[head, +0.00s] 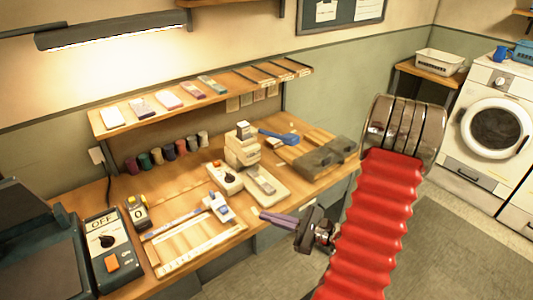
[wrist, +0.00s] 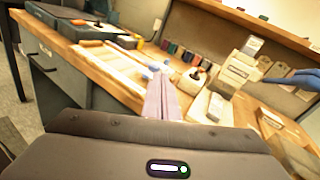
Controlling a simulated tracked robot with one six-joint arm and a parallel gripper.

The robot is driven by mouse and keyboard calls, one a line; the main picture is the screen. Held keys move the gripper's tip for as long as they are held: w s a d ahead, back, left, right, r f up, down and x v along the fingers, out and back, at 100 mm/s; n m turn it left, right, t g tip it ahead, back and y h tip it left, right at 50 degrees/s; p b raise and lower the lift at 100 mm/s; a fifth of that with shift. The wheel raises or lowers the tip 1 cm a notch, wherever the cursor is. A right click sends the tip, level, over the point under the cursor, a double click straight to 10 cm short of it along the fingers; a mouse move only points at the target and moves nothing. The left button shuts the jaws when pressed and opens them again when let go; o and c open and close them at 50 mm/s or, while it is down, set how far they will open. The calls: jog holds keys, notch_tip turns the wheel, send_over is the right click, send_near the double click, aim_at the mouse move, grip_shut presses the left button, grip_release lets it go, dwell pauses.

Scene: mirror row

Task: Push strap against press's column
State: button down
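The cream press (head: 242,148) stands on the workbench with its block-like column upright and a blue lever at its right. A grey strip that looks like the strap (head: 262,180) lies on the press's bed, in front of the column; I cannot tell whether they touch. The press also shows in the wrist view (wrist: 235,72), with the strip (wrist: 215,106) on its bed. My gripper (head: 260,214) is over the bench's front edge, left of and nearer than the strip, apart from it. Its long lavender fingers (wrist: 159,75) lie together, with nothing visible between them.
A white switch box (head: 225,178) stands left of the press, and a wooden tray (head: 195,240) with a blue-and-white piece lies left of my gripper. A dark grey block (head: 325,157) sits right of the press. A shelf (head: 205,95) hangs above.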

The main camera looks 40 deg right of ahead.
jog(key=s+a+r+n+g+y, duration=0.1)
jog(key=s+a+r+n+g, duration=0.15)
jog(key=a+n+g, duration=0.5)
jog(key=s+a+r+n+g+y, duration=0.2)
jog(key=a+r+n+g, duration=0.25)
jog(key=a+n, duration=0.6)
jog(key=s+a+r+n+t+h, duration=0.1)
jog(key=s+a+r+n+h, duration=0.1)
jog(key=r+n+h, duration=0.3)
jog(key=s+a+r+n+t+h, duration=0.1)
jog(key=s+a+r+n+h, duration=0.1)
jog(key=r+n+h, duration=0.3)
jog(key=shift+s+a+r+n, duration=0.15)
jog(key=shift+s+r+n, duration=0.15)
jog(key=shift+r, duration=0.55)
jog(key=c, duration=2.5)
grip_release()
